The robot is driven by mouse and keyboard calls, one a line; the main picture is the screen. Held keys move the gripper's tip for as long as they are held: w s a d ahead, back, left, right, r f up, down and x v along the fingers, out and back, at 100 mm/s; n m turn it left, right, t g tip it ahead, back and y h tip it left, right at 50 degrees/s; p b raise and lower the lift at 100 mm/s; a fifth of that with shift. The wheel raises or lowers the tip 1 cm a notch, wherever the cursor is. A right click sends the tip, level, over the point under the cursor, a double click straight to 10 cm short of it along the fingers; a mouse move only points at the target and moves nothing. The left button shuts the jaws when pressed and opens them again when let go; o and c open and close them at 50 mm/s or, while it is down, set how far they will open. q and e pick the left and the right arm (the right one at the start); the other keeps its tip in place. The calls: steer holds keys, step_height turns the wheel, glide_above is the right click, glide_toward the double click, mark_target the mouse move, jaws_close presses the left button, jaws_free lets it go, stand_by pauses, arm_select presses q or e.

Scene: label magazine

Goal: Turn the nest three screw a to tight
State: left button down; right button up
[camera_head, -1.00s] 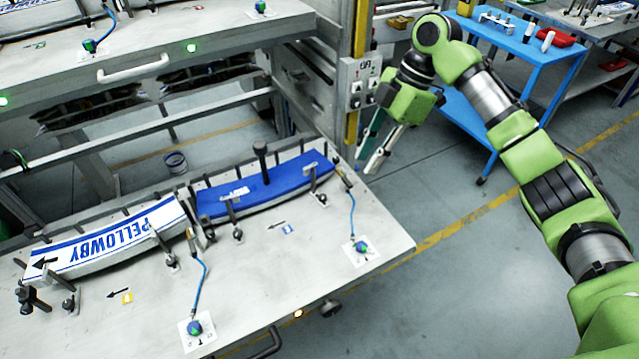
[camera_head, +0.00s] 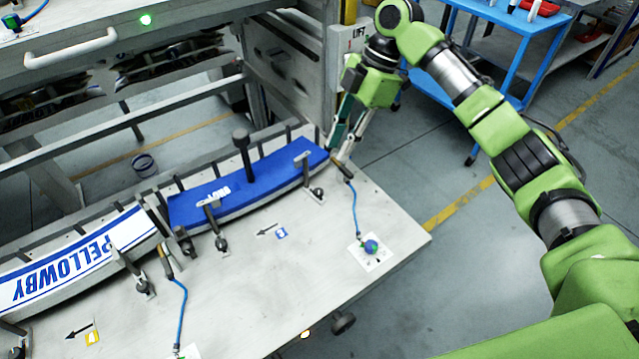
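A blue nest (camera_head: 250,180) with a curved label strip lies on the grey table, and a white nest (camera_head: 75,262) marked PELLOWBY lies to its left. Dark clamp screws stand along their front edges, one at the blue nest's right part (camera_head: 317,194) and one further left (camera_head: 222,243). I cannot tell which is nest three's screw a. My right gripper (camera_head: 342,158) points down at the blue nest's right end, close to a dark-handled piece (camera_head: 342,170) with a blue hose. Its fingers look apart, with nothing seen between them; contact is unclear. My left gripper is not in view.
A post with a LIFT panel (camera_head: 350,38) stands behind my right gripper. A blue trolley (camera_head: 500,70) stands at back right.

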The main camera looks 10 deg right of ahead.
mark_target(319, 191)
steer(key=x, duration=1.1)
steer(key=shift+s+a+f+p, duration=0.15)
steer(key=shift+a+f+p, duration=0.1)
steer(key=shift+f+p, duration=0.15)
steer(key=shift+r, duration=0.1)
jaws_close()
